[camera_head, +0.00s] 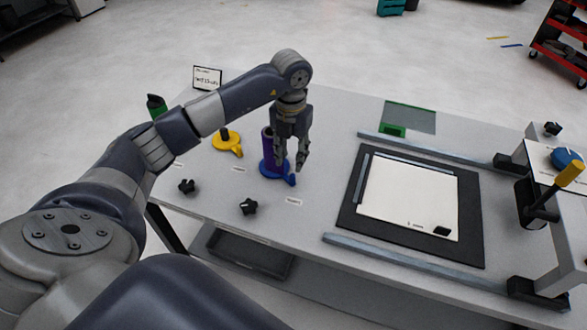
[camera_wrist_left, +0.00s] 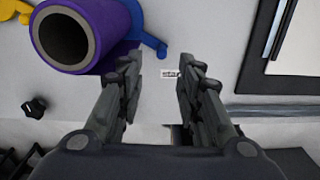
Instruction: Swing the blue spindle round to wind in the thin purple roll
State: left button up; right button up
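The thin purple roll (camera_head: 267,150) stands upright on the blue spindle (camera_head: 270,172), whose short handle (camera_head: 291,180) points to the right. In the left wrist view the purple roll (camera_wrist_left: 84,42) shows its hollow top at the upper left, and part of the blue handle (camera_wrist_left: 150,44) shows beside it. My left gripper (camera_head: 290,170) points down just right of the roll, partly in front of the spindle. In the left wrist view its fingers (camera_wrist_left: 157,85) are apart with nothing between them, clear of the roll. My right gripper is not in view.
A yellow spindle (camera_head: 227,145) stands left of the blue one, and a green roll (camera_head: 156,103) is farther left behind my arm. Black knobs (camera_head: 249,207) lie near the front edge. A black mat (camera_head: 350,210) with a white sheet lies right, between two rails.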

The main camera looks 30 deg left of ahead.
aim_at(292, 175)
pick_arm(q)
notch_tip(292, 175, down, 5)
jog(key=shift+w+f+p, duration=0.1)
jog(key=shift+w+p, duration=0.05)
jog(key=shift+p, duration=0.35)
notch_tip(292, 175, down, 2)
jog(key=c, duration=0.8)
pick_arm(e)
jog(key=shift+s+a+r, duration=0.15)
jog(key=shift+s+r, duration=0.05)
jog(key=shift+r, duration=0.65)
